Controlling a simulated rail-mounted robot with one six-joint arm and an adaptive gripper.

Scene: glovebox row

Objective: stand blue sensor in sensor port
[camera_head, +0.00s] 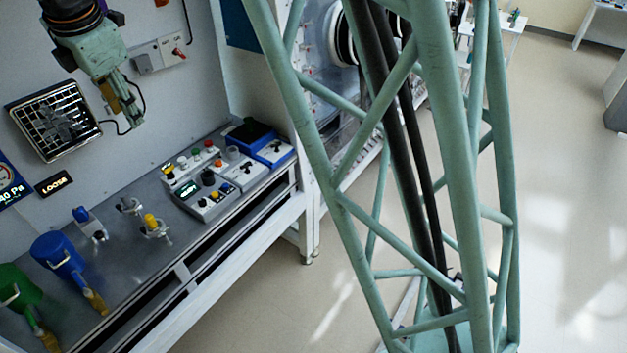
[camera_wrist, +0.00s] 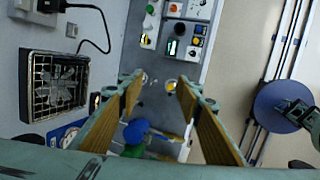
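My gripper (camera_head: 125,108) hangs high above the back of the grey bench, near the wall, pointing down. In the wrist view its two wood-coloured finger pads (camera_wrist: 160,88) stand wide apart with nothing between them. A small blue-topped piece (camera_head: 83,214), which looks like the blue sensor, sits in or on a light metal holder at the bench's left part; I cannot tell which. A metal fixture (camera_head: 130,206) with no coloured top, possibly the sensor port, stands right of it. A similar fixture with a yellow-topped piece (camera_head: 151,221) stands nearer the front edge.
Control boxes (camera_head: 206,190) with buttons fill the right part. A vent fan (camera_head: 54,116) and a socket box (camera_head: 160,54) are on the wall.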

